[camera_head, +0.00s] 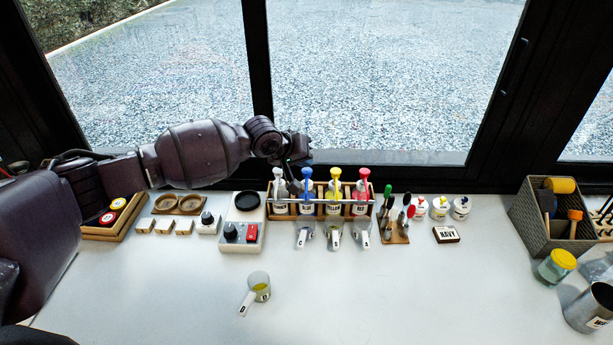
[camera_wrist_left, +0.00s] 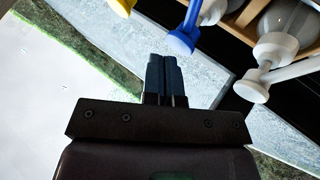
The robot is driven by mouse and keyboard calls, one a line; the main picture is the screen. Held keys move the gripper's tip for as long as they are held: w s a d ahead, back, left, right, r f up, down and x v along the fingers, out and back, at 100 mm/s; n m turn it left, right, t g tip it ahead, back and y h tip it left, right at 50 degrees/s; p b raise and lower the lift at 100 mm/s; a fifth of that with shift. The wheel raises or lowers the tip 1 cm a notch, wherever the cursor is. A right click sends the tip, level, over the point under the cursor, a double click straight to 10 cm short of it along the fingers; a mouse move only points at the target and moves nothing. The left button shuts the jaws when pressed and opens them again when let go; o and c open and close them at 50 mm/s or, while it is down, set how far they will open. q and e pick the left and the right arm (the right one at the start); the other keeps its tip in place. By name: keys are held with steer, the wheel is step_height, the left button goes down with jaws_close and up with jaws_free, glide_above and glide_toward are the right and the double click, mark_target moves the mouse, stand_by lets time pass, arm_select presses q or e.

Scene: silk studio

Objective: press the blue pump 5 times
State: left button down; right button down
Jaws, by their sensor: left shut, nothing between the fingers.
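The blue pump (camera_head: 307,173) tops the second bottle from the left in a wooden rack (camera_head: 374,207). The bottle has a label and stands upright between a white pump (camera_head: 277,173) and a yellow pump (camera_head: 335,173). My left gripper (camera_head: 296,186) points down beside the blue pump, on its left, near the white one; I cannot tell whether it touches. In the left wrist view its two dark fingers (camera_wrist_left: 164,62) are shut together and empty. The blue pump's nozzle (camera_wrist_left: 181,43) shows just past the fingertips, right of them. My right gripper is not in view.
A red pump (camera_head: 364,173) stands at the rack's right end. Clear cups with handles (camera_head: 305,236) stand before the rack. A cup with yellow contents (camera_head: 260,284) is nearer me. A scale-like device (camera_head: 241,236) is at left, a basket (camera_head: 556,240) at right. The front middle is clear.

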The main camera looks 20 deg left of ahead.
arm_select(q)
steer(key=shift+f, duration=0.85)
stand_by(0.7)
steer(key=shift+r, duration=0.15)
steer(key=shift+r+p, duration=1.2)
steer(key=shift+p, duration=0.15)
steer(key=shift+r, duration=3)
